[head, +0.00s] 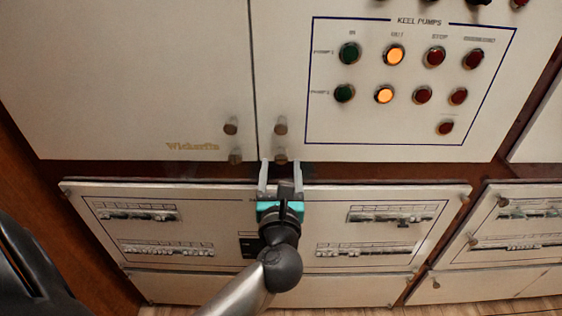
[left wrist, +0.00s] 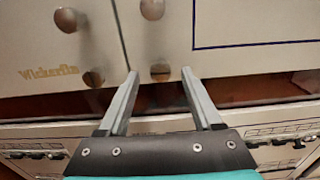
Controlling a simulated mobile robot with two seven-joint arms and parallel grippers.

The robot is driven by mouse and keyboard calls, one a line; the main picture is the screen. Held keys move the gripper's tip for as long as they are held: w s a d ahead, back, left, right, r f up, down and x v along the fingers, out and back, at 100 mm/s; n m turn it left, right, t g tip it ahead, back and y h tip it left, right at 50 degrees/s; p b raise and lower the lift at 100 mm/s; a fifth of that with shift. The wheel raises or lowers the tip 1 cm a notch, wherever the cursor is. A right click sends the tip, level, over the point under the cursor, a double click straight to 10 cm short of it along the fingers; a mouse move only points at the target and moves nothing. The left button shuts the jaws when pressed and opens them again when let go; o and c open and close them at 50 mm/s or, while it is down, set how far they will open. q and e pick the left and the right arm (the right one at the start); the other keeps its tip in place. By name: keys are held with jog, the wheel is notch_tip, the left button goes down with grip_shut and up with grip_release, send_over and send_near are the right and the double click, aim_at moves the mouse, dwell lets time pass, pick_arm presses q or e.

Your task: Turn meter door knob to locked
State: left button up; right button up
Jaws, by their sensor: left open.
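My left gripper (head: 281,165) is open, its two pale fingers pointing at the lower edge of the keel pumps door (head: 285,80). A small brown round knob (head: 280,160) at that door's lower left corner sits between the fingertips. In the left wrist view this knob (left wrist: 160,72) is just ahead of the finger gap, and I cannot tell whether a finger touches it. Another knob (head: 281,128) is just above it. Two more knobs (head: 230,128) (head: 236,156) are on the Wickerfin door to the left. No label shows which knob is the meter door's. My right gripper is not in view.
Below is a breaker panel (head: 230,188) with rows of switches, under my left arm. Another breaker panel (head: 520,190) stands to the right. Lit and unlit round buttons (head: 396,55) fill the keel pumps door. A brown strip (head: 400,171) separates the doors from the panels.

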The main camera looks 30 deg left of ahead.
aim_at(280, 157)
pick_arm(q)
jog(key=shift+x, duration=1.2)
grip_shut()
